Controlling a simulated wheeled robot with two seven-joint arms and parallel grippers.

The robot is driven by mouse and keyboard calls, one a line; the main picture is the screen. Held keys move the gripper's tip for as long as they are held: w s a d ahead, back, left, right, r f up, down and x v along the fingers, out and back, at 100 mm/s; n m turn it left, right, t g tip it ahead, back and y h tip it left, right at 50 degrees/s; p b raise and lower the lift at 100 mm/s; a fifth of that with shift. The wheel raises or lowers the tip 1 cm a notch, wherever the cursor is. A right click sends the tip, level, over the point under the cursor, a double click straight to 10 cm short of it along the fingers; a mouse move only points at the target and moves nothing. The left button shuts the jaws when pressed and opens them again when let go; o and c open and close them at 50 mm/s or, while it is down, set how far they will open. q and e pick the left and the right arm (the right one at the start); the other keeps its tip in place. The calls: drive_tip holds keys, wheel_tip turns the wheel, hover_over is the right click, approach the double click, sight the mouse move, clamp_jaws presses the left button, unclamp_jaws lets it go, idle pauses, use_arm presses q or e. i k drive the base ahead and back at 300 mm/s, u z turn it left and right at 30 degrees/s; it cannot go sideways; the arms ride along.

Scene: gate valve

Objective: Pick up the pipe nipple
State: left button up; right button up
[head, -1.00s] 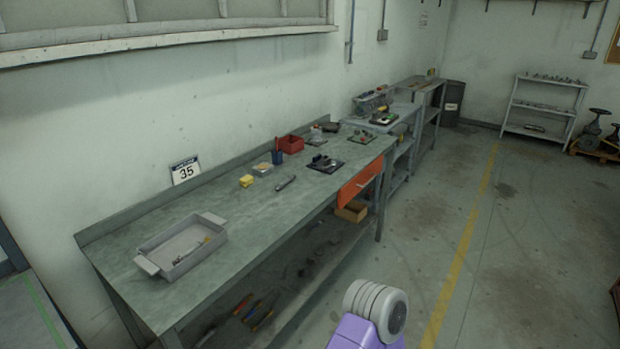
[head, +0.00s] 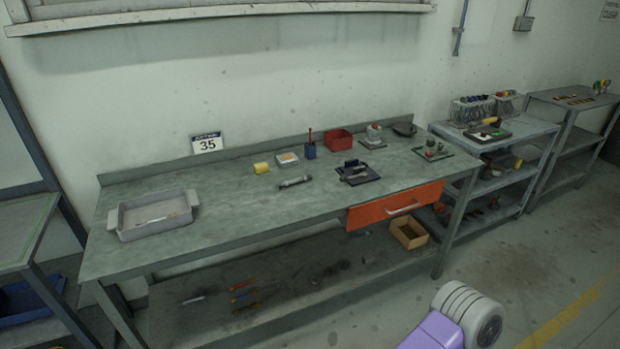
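A short grey metal cylinder that looks like the pipe nipple (head: 294,182) lies on its side on the workbench top (head: 240,215), near the middle. Nothing touches it. Neither of my grippers is in view. Only a purple and grey link of my own arm shows at the bottom right, in front of the bench.
A grey tray (head: 118,221) sits at the bench's left end. A yellow item (head: 261,168), blue cup (head: 310,151) and red bin (head: 338,139) stand behind the cylinder; a dark mat (head: 372,176) is to its right. An orange drawer (head: 395,206) hangs below the bench's front edge.

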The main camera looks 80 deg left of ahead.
sight(304, 177)
drive_tip(key=u, duration=0.75)
drive_tip(key=i, duration=1.25)
drive_tip(key=u, duration=1.3)
